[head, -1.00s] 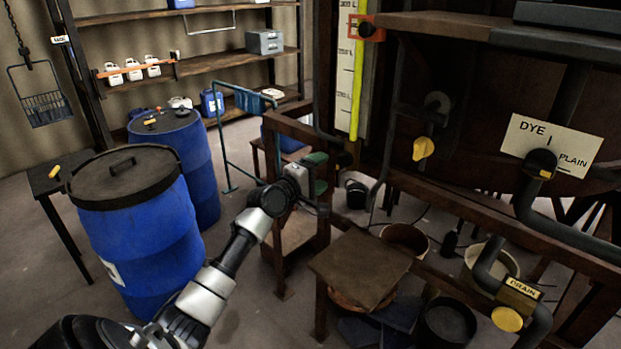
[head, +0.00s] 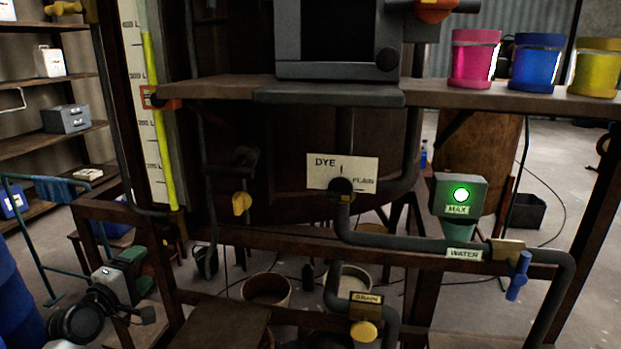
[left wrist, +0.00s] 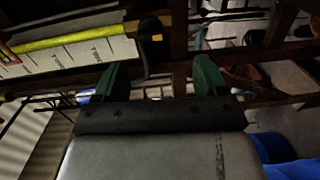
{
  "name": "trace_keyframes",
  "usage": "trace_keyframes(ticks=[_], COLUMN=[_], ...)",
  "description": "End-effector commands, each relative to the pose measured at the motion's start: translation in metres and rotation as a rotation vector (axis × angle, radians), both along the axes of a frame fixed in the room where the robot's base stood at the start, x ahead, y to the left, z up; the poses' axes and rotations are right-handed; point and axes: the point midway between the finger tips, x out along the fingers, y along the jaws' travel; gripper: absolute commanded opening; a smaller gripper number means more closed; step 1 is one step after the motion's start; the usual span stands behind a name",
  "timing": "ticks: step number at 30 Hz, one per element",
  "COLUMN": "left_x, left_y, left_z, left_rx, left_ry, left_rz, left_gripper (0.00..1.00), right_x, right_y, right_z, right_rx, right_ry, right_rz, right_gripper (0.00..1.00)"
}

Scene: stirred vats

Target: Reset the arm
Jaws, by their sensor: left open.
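My left gripper (head: 143,284) is at the lower left of the head view, in front of the wooden vat frame. Its green fingers stand apart with nothing between them. In the left wrist view the two green fingers (left wrist: 156,82) are also spread and empty, with the yellow-edged gauge board and dark beams beyond. My left arm comes in from the bottom left corner; most of it is out of the picture. My right gripper is not in view.
Wooden frame beams (head: 300,245) stand close to my left gripper. A low wooden stand (head: 222,328) is to its right. Pipes with a dye/plain sign (head: 342,172), drain valve (head: 364,331) and blue water valve (head: 518,276) fill the middle and right. A blue drum (head: 15,305) is at left.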

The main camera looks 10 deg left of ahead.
Motion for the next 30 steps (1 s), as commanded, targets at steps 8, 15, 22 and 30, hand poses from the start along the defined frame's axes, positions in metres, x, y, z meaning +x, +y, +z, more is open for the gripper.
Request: trace_keyframes(ticks=[8,15,22,30], left_x=[-0.074,-0.183,-0.257,-0.330], left_y=[-0.114,-0.187,-0.213,-0.226], left_z=[-0.118,-0.185,-0.199,-0.193], left_rx=[0.526,0.999,1.246,1.426], left_ry=[0.318,0.549,0.670,0.790], left_rz=[-0.278,-0.590,-0.795,-0.998], left_gripper=[0.72,0.72,0.72,0.72], right_x=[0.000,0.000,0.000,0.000], right_y=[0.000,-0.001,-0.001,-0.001], right_z=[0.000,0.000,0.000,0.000], right_rx=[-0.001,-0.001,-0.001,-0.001], right_ry=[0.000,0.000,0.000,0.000], right_rz=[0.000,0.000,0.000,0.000], right_gripper=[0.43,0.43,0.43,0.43])
